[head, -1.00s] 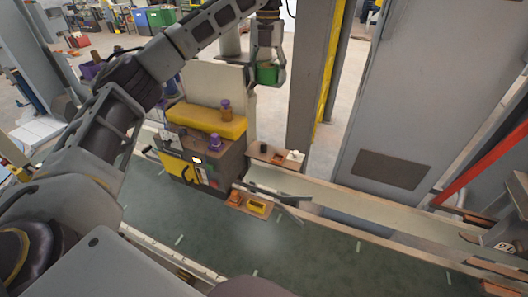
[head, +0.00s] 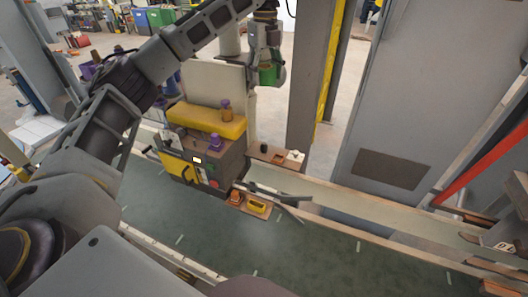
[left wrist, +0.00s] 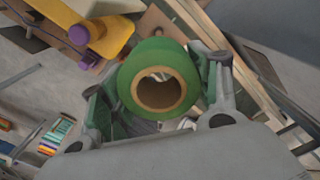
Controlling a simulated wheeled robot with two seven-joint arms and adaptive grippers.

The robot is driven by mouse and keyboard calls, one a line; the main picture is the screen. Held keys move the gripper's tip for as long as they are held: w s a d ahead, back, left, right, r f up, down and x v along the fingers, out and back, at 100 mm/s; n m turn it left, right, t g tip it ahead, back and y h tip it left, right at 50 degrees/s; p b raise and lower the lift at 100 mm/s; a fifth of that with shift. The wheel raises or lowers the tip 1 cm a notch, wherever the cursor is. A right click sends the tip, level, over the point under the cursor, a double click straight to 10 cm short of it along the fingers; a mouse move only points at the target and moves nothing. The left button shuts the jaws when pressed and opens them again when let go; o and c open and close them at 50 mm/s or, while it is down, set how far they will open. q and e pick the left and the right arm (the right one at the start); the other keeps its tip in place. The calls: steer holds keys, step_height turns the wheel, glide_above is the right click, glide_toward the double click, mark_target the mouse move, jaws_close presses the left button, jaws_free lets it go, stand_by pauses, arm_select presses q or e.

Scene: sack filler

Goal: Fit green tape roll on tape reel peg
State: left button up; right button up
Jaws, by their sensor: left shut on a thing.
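My left gripper (head: 268,72) is shut on the green tape roll (head: 268,75) and holds it in the air behind the yellow-topped machine. In the left wrist view, the green tape roll (left wrist: 158,78) sits between the two fingers of the left gripper (left wrist: 160,100). I cannot tell which part is the tape reel peg. My right gripper is not in view.
The machine (head: 205,160) stands beside a long conveyor (head: 340,197). Small wooden boards with an orange part (head: 257,206) and a white part (head: 294,155) flank the conveyor. A grey post (head: 310,80) stands close right of the left gripper, with a large grey cabinet (head: 415,90) beyond.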

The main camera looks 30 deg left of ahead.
arm_select(q)
steer(key=shift+n, duration=1.7)
steer(key=shift+f, duration=0.15)
steer(key=shift+f, duration=0.4)
step_height(320, 180, down, 22)
steer(key=shift+p, duration=0.45)
steer(key=shift+f, duration=0.4)
